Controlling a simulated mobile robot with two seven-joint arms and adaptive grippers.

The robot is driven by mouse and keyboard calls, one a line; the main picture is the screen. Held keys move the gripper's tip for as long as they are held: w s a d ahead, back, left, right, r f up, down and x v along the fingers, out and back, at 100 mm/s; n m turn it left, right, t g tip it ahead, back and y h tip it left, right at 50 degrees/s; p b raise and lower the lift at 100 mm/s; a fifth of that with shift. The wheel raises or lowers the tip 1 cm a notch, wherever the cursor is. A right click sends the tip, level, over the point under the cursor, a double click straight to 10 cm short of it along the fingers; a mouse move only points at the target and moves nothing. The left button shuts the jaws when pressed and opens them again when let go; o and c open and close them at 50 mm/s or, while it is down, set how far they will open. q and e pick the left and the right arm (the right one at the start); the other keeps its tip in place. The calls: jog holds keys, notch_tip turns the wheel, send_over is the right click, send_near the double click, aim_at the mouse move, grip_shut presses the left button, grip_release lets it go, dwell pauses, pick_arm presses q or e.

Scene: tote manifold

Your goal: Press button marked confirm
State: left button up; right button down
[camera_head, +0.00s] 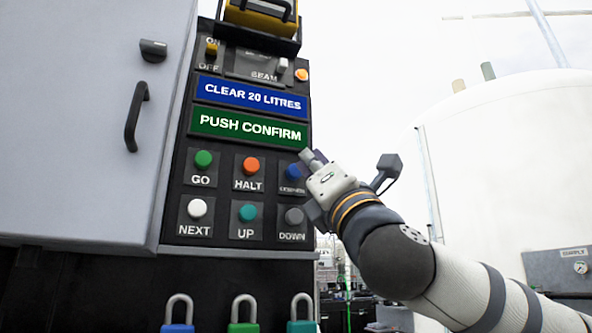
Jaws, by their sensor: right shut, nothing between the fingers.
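The control panel (225,164) fills the middle of the view, with a green display (248,126) reading PUSH CONFIRM. The blue button (292,172) is at the right end of the upper button row; its label below is too small to read surely. My right gripper (311,157) comes in from the lower right. It is shut and empty, its tip just above and right of the blue button. I cannot tell whether it touches the panel. My left gripper is not in view.
The orange HALT button (251,166) and green GO button (203,160) are left of the blue one. NEXT (197,208), UP (247,213) and DOWN (294,216) buttons are below. Padlocks (243,314) hang underneath. A grey cabinet door (75,120) stands at left.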

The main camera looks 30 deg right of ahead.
jog(key=shift+w+d, duration=0.1)
jog(key=shift+w, duration=0.3)
jog(key=shift+w+d+b, duration=0.15)
jog(key=shift+w+b, duration=0.3)
jog(key=shift+w, duration=0.15)
dwell(0.8)
jog(key=shift+s, duration=0.15)
jog(key=shift+s+a, duration=0.25)
jog(key=shift+s, duration=0.55)
jog(key=shift+s+a+b, duration=0.15)
jog(key=shift+s+a, duration=0.05)
jog(key=shift+s, duration=0.6)
jog(key=shift+s+a+b, duration=0.15)
jog(key=shift+s, duration=0.7)
jog(key=shift+s+a+b, duration=0.15)
jog(key=shift+s+a, duration=0.05)
jog(key=shift+s, duration=0.6)
